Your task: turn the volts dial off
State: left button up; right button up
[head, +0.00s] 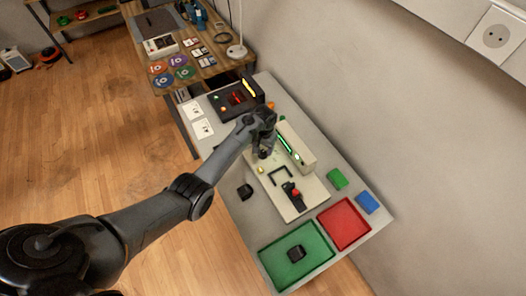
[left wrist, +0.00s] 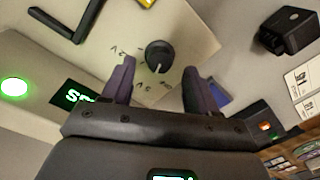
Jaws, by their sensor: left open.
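The volts dial (left wrist: 158,56) is a round black knob on a cream panel (left wrist: 190,30) in the left wrist view. Its white pointer mark faces down the picture, towards my gripper. Small voltage labels stand around it, partly hidden by my fingers and hard to read. My left gripper (left wrist: 158,70) is open, with one finger to each side of the dial and clear space beside the knob. In the head view my left gripper (head: 264,146) is over the far end of the panel and hides much of the dial area. My right gripper is not in view.
Beside the panel stands a cream housing with a lit green display (left wrist: 75,97) and a round green light (left wrist: 14,86). The panel also has a black handle (head: 280,175) and a red-and-black switch (head: 294,193). Green (head: 312,239) and red (head: 332,228) trays sit at the near end.

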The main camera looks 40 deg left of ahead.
aim_at(263, 154)
pick_arm(q)
jog(key=shift+f, duration=1.3)
jog(key=c, duration=1)
jog(key=shift+c, duration=0.2)
